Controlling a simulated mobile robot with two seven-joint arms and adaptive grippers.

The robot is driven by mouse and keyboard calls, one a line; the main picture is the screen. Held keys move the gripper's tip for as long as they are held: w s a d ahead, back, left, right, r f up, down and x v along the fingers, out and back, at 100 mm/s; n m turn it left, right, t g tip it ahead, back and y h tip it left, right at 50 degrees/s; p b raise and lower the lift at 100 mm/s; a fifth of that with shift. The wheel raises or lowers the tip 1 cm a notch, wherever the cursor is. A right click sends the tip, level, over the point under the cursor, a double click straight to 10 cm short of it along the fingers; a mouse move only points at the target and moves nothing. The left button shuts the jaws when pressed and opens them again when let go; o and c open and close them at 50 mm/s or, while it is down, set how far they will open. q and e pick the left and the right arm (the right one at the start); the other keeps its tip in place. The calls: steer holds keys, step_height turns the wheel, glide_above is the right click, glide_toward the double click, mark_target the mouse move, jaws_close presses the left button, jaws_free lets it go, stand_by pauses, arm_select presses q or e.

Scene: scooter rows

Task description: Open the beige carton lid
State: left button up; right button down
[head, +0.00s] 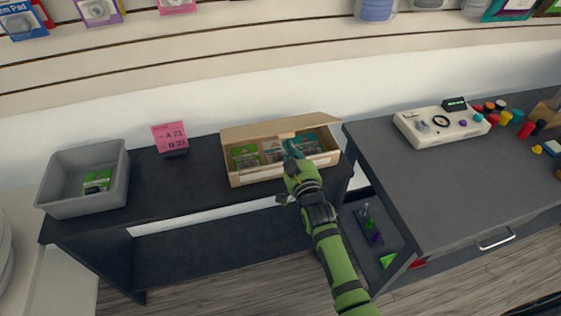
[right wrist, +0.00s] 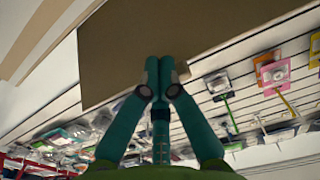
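The beige carton (head: 262,176) stands on the dark bench. Its lid (head: 252,131) is raised along the back side, so the inside shows, with several green, brown and teal packets (head: 245,156) in it. A small tan tab (head: 287,135) shows at the lid's edge. My right gripper (head: 291,148) is over the front middle of the carton, just below the tab. In the right wrist view my right fingertips (right wrist: 158,64) are together against or very near the lid's flat face (right wrist: 160,30), with the tab beside them. Nothing shows between them. My left gripper is out of view.
A grey bin (head: 84,205) with a green packet stands at the bench's left, and a pink sign (head: 170,138) is between bin and carton. A grey cabinet (head: 440,190) at right bears a white device (head: 440,125) and several coloured caps. Wall slats run behind.

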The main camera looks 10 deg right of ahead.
mark_target(286, 131)
steer(key=shift+w+r+p, duration=0.15)
steer(key=shift+r+p, duration=0.25)
steer(key=shift+r, duration=0.3)
steer(key=shift+w+r+p, duration=0.65)
steer(key=shift+w+r, duration=1.05)
steer(key=shift+w, duration=0.05)
steer(key=shift+w+a+r+b, duration=0.15)
steer(key=shift+w+b, duration=0.25)
steer(key=shift+w, duration=0.45)
steer(key=shift+w+d+r+b, duration=0.1)
steer(key=shift+w+r+b, duration=0.25)
steer(key=shift+w, duration=0.45)
steer(key=shift+w+a+r+b, duration=0.1)
steer(key=shift+w+b, duration=0.35)
steer(key=shift+w, duration=0.5)
